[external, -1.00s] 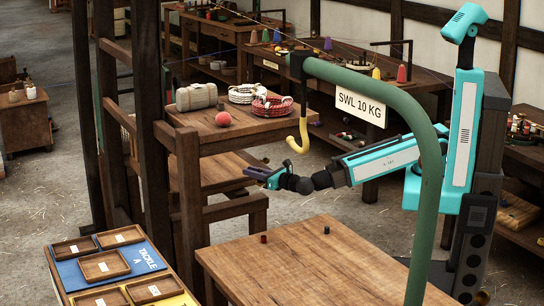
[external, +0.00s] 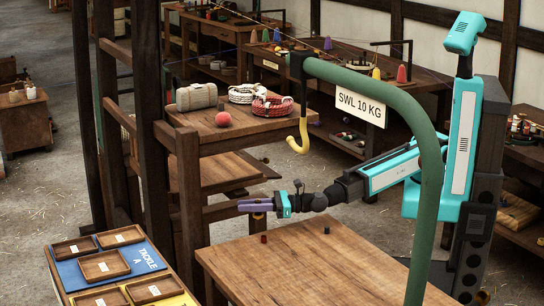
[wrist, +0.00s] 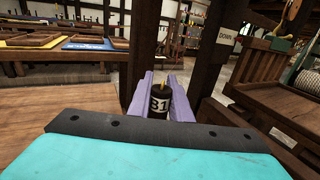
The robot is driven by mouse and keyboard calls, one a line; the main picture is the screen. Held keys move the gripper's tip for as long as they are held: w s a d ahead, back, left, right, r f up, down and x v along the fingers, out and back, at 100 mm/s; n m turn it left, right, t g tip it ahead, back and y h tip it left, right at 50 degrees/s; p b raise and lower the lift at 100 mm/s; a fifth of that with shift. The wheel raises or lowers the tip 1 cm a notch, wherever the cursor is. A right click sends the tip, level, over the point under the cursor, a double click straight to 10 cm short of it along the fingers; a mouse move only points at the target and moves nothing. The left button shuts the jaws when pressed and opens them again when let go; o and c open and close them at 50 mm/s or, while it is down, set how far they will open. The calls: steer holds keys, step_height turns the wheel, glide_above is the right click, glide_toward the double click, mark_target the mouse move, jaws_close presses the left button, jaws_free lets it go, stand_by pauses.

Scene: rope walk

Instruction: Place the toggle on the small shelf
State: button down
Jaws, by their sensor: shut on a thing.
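My gripper (external: 242,206) reaches left from the arm, its purple fingers level, below the raised wooden shelf and beyond the table's far edge. In the wrist view its purple fingers (wrist: 160,82) are shut on a dark cylinder (wrist: 160,103), which looks like the toggle. It has a white label, perhaps B1, and a tan tip. In the external view only a small dark and tan bit of it shows at the fingers. A raised wooden shelf (external: 262,140) holds a red ball and rope coils; a lower board (external: 185,178) lies under it. I cannot tell which is the small shelf.
Two small dark pieces, one reddish (external: 264,238) and one black (external: 327,230), stand on the wooden table (external: 300,265). Thick posts (external: 190,185) stand left of the gripper. A green hoist (external: 425,150) with a yellow hook (external: 298,145) rises nearby. Trays (external: 107,265) lie at lower left.

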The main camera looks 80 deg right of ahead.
steer(key=s+a+r+n+g+y+b, duration=0.25)
steer(key=s+a+n+y, duration=0.2)
steer(key=s+a, duration=1.1)
steer(key=r+n+g+y+b, duration=0.2)
steer(key=g+y, duration=0.2)
glide_above(327, 285)
steer(key=shift+f, duration=0.15)
steer(key=shift+d+f+b, duration=0.1)
steer(key=shift+f+b, duration=0.8)
steer(key=shift+f, duration=1.1)
steer(key=shift+f+b, duration=0.8)
steer(key=shift+f, duration=1.2)
steer(key=shift+f, duration=0.2)
